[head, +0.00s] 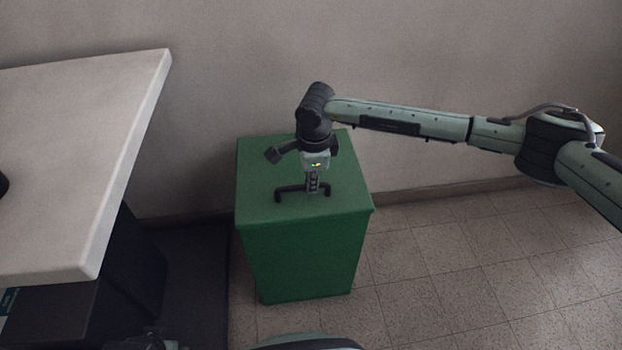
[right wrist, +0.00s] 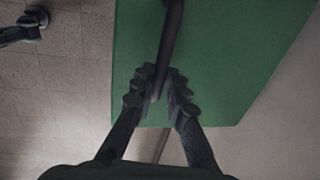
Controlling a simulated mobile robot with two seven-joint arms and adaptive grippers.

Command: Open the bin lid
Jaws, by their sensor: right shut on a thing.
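A green bin (head: 303,255) stands on the floor against the wall. Its flat green lid (head: 257,170) lies level on top, with no gap visible. A dark bar handle (head: 289,191) is fixed on the lid. In the right wrist view, the two fingers of the right gripper (right wrist: 160,88) close on the dark handle (right wrist: 173,35) over the green lid (right wrist: 225,60).
A pale table (head: 75,150) stands at the left, with dark cabinets (head: 135,265) below it. The wall (head: 420,60) is close behind the bin. Tiled floor (head: 470,270) is clear to the right of the bin.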

